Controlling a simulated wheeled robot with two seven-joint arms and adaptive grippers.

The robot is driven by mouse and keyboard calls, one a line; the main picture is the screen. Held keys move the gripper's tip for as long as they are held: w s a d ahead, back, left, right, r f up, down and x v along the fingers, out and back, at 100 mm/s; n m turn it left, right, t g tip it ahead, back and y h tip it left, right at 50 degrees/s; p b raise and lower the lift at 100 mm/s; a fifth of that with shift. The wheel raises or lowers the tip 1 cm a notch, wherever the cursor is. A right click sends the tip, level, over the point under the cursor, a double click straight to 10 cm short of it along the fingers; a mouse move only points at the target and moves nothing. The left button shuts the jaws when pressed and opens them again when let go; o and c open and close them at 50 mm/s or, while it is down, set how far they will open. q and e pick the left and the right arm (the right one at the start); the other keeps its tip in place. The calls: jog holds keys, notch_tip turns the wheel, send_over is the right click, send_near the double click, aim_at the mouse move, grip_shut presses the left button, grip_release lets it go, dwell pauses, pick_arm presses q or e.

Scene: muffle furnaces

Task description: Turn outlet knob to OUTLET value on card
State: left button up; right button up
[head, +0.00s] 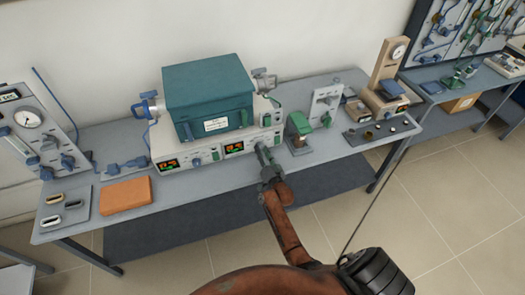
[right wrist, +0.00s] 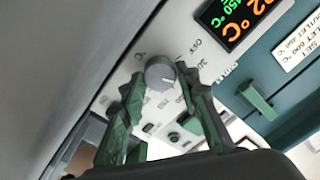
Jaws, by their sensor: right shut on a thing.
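The teal furnace (head: 208,88) sits on a white control unit with two lit displays. My right gripper (head: 265,160) reaches the right part of this panel in the head view. In the right wrist view, my right gripper (right wrist: 161,78) has its green fingers on either side of the round grey knob (right wrist: 160,72), shut on it. The knob has a pale pointer mark. The display (right wrist: 232,18) beside it shows a partly cut-off orange number and a green 450 °C. The white card (right wrist: 296,42) has a SET heading and an OUTLET line, tilted. My left gripper is not in view.
A green-topped device (head: 299,126) and a white stand (head: 325,104) are close to the right of my gripper. An orange block (head: 126,195) lies at the left of the grey bench (head: 190,184). A balance-like instrument (head: 387,75) stands farther right.

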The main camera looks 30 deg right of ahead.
jog(key=shift+m, duration=0.6)
jog(key=o, duration=1.2)
jog(key=shift+c, duration=0.2)
jog(key=shift+s, duration=0.15)
jog(key=shift+s+a+f, duration=0.1)
jog(key=shift+s, duration=0.2)
jog(key=v, duration=1.1)
jog(key=shift+s, duration=0.1)
